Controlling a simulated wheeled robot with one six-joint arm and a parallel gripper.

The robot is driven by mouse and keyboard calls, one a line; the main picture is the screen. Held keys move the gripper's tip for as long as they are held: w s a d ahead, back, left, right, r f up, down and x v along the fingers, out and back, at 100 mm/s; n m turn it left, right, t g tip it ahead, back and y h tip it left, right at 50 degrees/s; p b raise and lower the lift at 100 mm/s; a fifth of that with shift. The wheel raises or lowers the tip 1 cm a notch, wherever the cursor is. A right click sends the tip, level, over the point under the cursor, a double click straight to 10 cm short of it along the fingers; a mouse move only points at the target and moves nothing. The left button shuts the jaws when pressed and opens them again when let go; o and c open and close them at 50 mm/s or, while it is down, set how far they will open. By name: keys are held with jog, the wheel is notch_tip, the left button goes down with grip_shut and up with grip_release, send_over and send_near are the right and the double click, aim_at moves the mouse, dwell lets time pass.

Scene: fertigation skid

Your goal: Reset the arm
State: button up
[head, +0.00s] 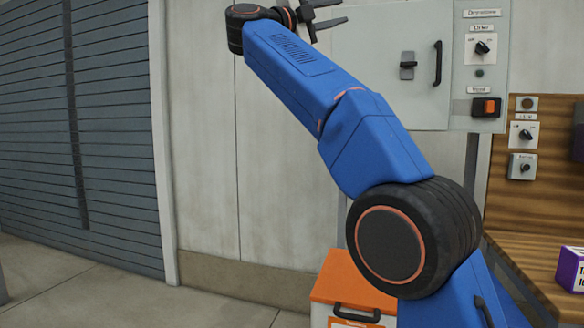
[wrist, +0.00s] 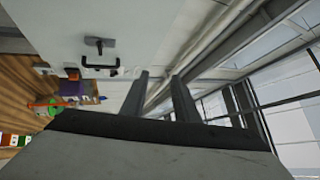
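My blue arm rises from the lower right of the head view and bends up to the left. My gripper (head: 326,22) is at the top of the head view, in front of the pale wall and to the left of the grey cabinet's latch. Its two dark fingers are spread apart with nothing between them. In the wrist view the two fingers (wrist: 158,98) also stand apart and empty, with the ceiling and windows behind them.
A grey cabinet (head: 380,50) with a latch (head: 407,66) and a black handle (head: 438,64) hangs beside a switch panel (head: 482,60). A wooden bench (head: 535,262) holds a purple box (head: 572,270). An orange-lidded box (head: 345,282) stands below. Floor at left is clear.

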notch_tip(320, 180, up, 6)
jog(key=d+n+t+y, duration=0.2)
jog(key=n+t+y, duration=0.3)
jog(key=n+t, duration=0.6)
jog(key=s+d+f+n+g+y, duration=0.1)
jog(key=s+f+n+g+y, duration=0.15)
jog(key=f+n+y, duration=0.8)
jog(key=s+d+f+n+g+y, duration=0.2)
jog(key=s+f+n, duration=0.15)
jog(key=f, duration=1.45)
jog(key=s+d+f+n+g+y, duration=0.1)
jog(key=s+f+n+g+y, duration=0.35)
jog(key=f, duration=0.95)
jog(key=s+d+f+g+h, duration=0.1)
jog(key=s+d+f+g, duration=0.2)
jog(key=s+f, duration=0.6)
jog(key=s+d+f+g+h, duration=0.1)
jog(key=s+d+f+g, duration=0.2)
jog(key=s+f, duration=0.6)
jog(key=s+d+f+g+h, duration=0.1)
jog(key=s+d+f, duration=0.5)
jog(key=f, duration=1.5)
jog(key=s+g, duration=0.1)
jog(key=s, duration=0.2)
jog(key=shift+s+d+f+g, duration=0.2)
jog(key=shift+s+f+g, duration=0.2)
